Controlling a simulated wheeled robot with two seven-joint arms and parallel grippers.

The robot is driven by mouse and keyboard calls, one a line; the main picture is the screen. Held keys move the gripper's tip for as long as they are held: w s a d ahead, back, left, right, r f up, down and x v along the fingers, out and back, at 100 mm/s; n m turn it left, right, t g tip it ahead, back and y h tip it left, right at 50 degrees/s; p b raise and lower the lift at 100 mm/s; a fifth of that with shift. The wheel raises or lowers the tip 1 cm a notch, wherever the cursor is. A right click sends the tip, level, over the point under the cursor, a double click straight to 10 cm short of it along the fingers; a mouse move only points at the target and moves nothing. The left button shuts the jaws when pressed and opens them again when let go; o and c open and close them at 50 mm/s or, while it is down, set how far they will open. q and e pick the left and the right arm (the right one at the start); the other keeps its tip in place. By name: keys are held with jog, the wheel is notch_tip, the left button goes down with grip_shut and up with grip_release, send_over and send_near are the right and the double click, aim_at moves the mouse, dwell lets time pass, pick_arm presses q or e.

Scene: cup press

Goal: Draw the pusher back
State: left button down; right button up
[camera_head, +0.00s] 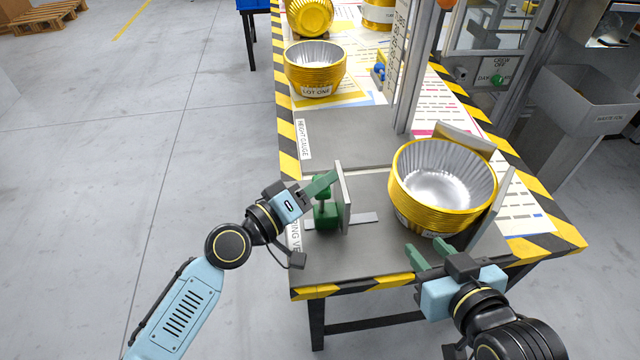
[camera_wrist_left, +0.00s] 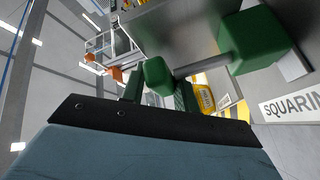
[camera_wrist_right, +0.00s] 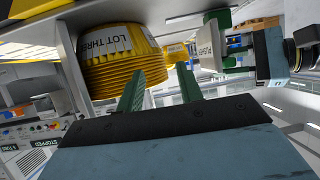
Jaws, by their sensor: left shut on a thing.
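The pusher is a grey upright plate (camera_head: 344,198) with a green handle (camera_head: 326,214) on its left side, standing on the squaring station. My left gripper (camera_head: 322,186) is shut on the green handle, and its knob (camera_wrist_left: 157,76) shows between the fingers in the left wrist view. My right gripper (camera_head: 430,253) is open and empty, just in front of the stack; the same stack (camera_wrist_right: 118,65) reads "LOT THREE".
Fixed plates stand behind (camera_head: 468,138) and to the right (camera_head: 490,215) of the stack. Another cup stack (camera_head: 315,75), labelled "LOT ONE", sits further back on the table. A grey post (camera_head: 408,70) rises behind. A waste bin (camera_head: 585,100) is at the right. Floor left of the table is clear.

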pick_arm(q)
jog(key=c, duration=1.3)
grip_release()
jog(key=shift+s+f, duration=0.25)
jog(key=shift+f, duration=0.2)
jog(key=shift+o, duration=1)
jog(key=shift+r, duration=0.2)
pick_arm(e)
jog(key=shift+s, duration=0.1)
pick_arm(q)
jog(key=shift+a, duration=0.1)
jog(key=b+v, duration=0.1)
jog(key=v, duration=1.2)
pick_arm(e)
notch_tip(320, 180, up, 6)
jog(key=w+a+t+y, duration=0.1)
jog(key=w+a+t, duration=0.1)
jog(key=t, duration=0.2)
jog(key=shift+r+y, duration=0.2)
jog(key=shift+y, duration=0.1)
pick_arm(q)
jog(key=shift+s+a, duration=0.1)
jog(key=shift+a, duration=0.05)
